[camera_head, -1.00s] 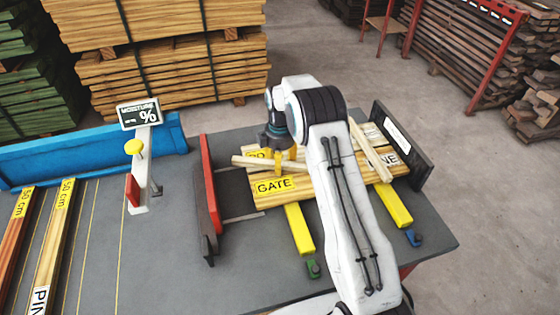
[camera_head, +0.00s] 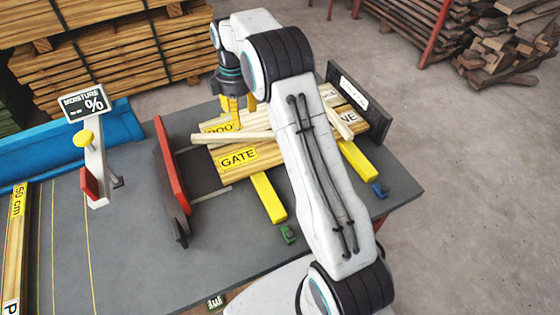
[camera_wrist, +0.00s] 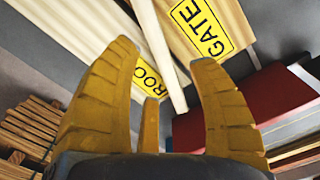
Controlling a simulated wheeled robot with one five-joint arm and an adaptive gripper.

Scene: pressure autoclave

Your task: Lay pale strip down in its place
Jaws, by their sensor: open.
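One pale strip (camera_head: 232,138) lies across the yellow boards near the GATE label, its left end sticking out past the board edge. It also shows in the wrist view (camera_wrist: 158,48), running from the top edge down between my fingers. A second pale strip (camera_head: 338,120) lies on the right part of the boards. My gripper (camera_head: 244,112) is open and empty, close above and behind the first strip; I cannot tell whether a fingertip touches it. In the wrist view my open gripper (camera_wrist: 163,68) spans that strip. My arm hides the middle of the boards.
The GATE board (camera_head: 238,158) rests on yellow bars (camera_head: 268,197). A red fence (camera_head: 168,165) stands left of it and a dark upright plate (camera_head: 362,100) at the right. A moisture sign (camera_head: 85,103) stands on the grey table (camera_head: 130,245). Stacked lumber (camera_head: 130,55) is behind.

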